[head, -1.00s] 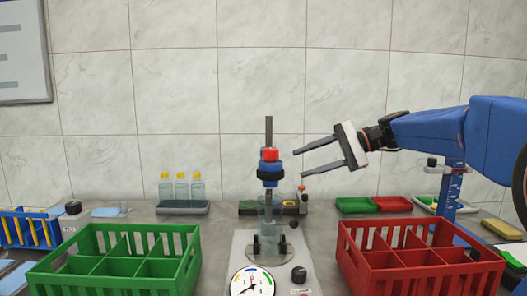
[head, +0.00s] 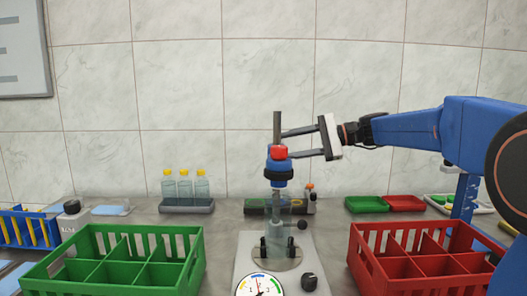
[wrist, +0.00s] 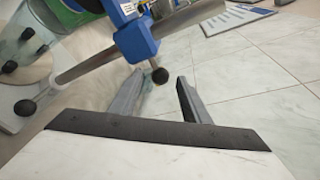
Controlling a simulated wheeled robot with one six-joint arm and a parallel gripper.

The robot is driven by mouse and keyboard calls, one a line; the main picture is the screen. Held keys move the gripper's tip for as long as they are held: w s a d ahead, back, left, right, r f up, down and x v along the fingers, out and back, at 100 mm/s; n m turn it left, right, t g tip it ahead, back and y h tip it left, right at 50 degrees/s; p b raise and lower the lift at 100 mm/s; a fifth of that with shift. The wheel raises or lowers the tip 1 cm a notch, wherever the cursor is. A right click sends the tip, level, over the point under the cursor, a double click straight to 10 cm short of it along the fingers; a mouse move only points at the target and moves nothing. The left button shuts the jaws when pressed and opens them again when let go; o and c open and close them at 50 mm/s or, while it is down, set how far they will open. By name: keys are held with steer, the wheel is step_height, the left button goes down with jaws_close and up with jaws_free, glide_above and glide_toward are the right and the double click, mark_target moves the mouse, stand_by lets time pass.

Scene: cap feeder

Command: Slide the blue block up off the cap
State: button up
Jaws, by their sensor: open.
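The blue block (head: 280,167) sits on the upright metal post (head: 277,127), with a red part (head: 279,153) on its upper front and a dark ring below it. In the wrist view the blue block (wrist: 136,40) lies just beyond my fingertips, with a black ball (wrist: 160,75) near them. My gripper (head: 286,145) is open and empty, coming in from the right. Its fingertips reach close to the post and red part in the head view; I cannot tell whether they touch. I cannot make out the cap; a clear tube (head: 271,212) surrounds the lower post.
A green crate (head: 112,228) stands at the left front and a red crate (head: 425,240) at the right front. A dial gauge (head: 259,287) is at the front of the pale base. Capped bottles (head: 185,187) stand behind.

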steer(key=x, duration=0.7)
steer(key=shift+a, duration=0.35)
steer(key=shift+c, duration=0.6)
